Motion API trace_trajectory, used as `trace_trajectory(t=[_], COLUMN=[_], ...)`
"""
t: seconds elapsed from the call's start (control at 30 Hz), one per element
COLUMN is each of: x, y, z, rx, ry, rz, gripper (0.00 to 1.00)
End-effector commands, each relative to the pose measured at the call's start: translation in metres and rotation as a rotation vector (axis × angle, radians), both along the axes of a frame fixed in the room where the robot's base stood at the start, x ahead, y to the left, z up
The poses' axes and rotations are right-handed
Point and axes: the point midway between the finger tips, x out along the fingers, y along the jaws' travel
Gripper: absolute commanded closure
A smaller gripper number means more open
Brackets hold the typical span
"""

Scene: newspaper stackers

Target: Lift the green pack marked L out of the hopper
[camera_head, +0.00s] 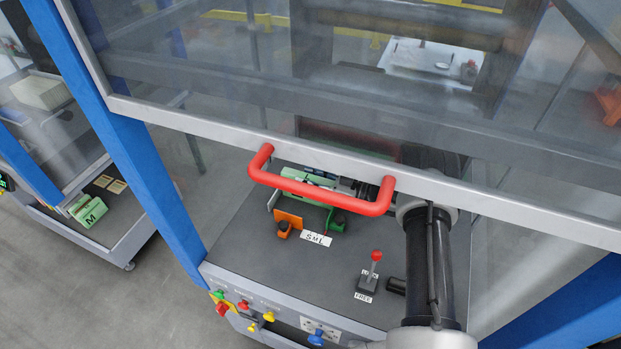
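A pale green pack (310,175) lies in the hopper area of the machine, behind the red door handle. The handle covers part of it, and I can read no letter on it. My arm comes up from the lower right and bends in under the raised clear door. The dark parts of my gripper (365,188) show just right of the pack, partly behind the handle. I cannot tell whether its fingers touch the pack or are open or shut.
The red handle (318,194) and door frame cross in front of the hopper. Orange (287,219) and green (336,222) guides stand by an SML label (316,239). A red-knobbed lever (375,262) stands in front. A green pack marked M (88,212) sits on the left cart.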

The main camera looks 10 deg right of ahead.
Motion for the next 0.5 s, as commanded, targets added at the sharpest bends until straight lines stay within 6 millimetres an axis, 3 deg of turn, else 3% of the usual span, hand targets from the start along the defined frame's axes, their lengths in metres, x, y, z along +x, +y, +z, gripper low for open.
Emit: trace_trajectory(t=[0.5], x=[-0.0002], y=[-0.0002], z=[-0.0002], rx=[0.0], ry=[0.0], rz=[0.0], gripper=[0.89])
